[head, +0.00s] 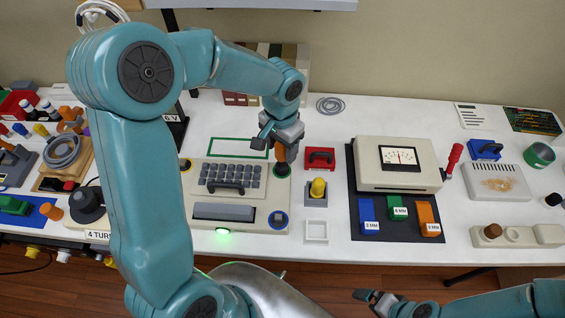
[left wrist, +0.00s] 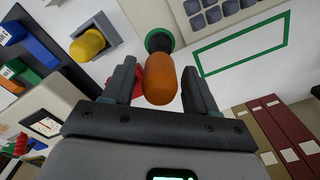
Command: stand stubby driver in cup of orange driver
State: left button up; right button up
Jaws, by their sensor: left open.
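An orange driver handle (head: 281,153) stands upright in a dark round cup (head: 283,170) at the back right corner of the beige keypad device. In the left wrist view the orange handle (left wrist: 160,80) lies between the open jaws of my left gripper (left wrist: 150,84), with the green-rimmed cup (left wrist: 158,40) beyond it. In the head view my left gripper (head: 278,142) is directly over the handle, partly hiding it. I cannot tell which thing is the stubby driver. My right gripper (head: 374,297) is at the bottom, away from the table things; its jaw state is unclear.
The keypad device (head: 240,212) has other round cups, one blue-rimmed (head: 278,219). To its right are a yellow knob on a grey block (head: 317,188), a red block (head: 320,157) and a meter box (head: 398,178). White table shows between them.

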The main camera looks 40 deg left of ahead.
pick_arm(q)
grip_shut()
jog(key=shift+r+p, duration=1.95)
jog(key=shift+r, duration=0.55)
